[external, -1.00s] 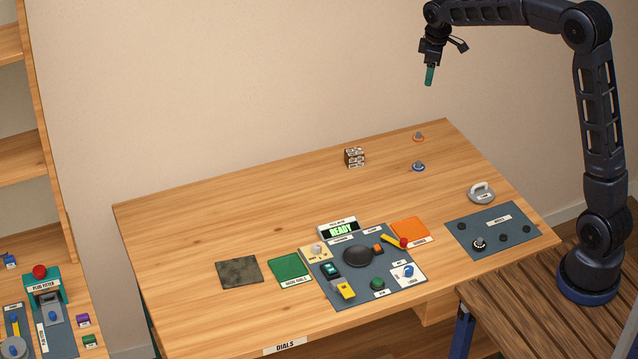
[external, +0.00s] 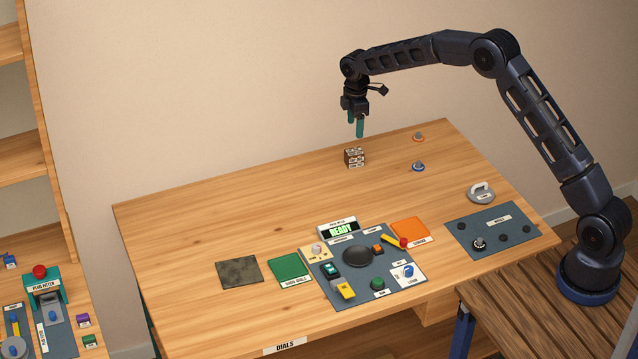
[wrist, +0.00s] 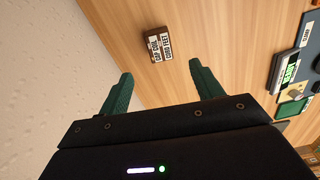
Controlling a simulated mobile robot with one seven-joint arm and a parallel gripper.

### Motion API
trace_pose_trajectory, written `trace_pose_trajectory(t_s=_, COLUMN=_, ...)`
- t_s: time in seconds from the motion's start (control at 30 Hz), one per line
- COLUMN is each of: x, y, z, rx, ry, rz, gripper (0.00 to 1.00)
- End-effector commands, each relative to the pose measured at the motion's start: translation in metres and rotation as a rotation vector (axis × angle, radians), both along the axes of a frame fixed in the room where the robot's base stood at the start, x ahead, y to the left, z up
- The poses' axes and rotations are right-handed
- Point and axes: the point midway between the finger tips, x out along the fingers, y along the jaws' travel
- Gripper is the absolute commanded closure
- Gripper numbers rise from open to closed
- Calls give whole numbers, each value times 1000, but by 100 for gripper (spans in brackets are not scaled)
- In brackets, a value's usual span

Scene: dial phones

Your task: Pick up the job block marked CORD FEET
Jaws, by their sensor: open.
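The job block (external: 354,157) is a small dark brown cube with white labels, standing near the back edge of the table. In the wrist view the block (wrist: 159,45) lies ahead of the fingertips, and its white labels appear turned round; their lettering is small and hard to read. My gripper (external: 355,126) points down above the block, with its green fingers apart and empty. In the wrist view my gripper (wrist: 161,69) has one finger at each side, with the block beyond the gap between them. A space shows between the fingertips and the block, and they do not touch.
A dark mat (external: 330,271) with a READY display (external: 338,228), knobs and a black dome stands nearer the front. An orange pad (external: 411,230) and a green pad (external: 288,264) flank it. Table around the block is clear.

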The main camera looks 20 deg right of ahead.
Motion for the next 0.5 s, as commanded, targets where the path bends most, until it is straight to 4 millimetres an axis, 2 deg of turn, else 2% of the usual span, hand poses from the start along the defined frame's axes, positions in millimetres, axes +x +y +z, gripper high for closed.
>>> trace_pose_trajectory(t_s=0.27, x=1, y=3, z=-21, rx=-2, ry=5, rz=11, gripper=35)
trace_pose_trajectory(t_s=0.5, x=1, y=4, z=-54, rx=0, ry=4, rz=10, gripper=35)
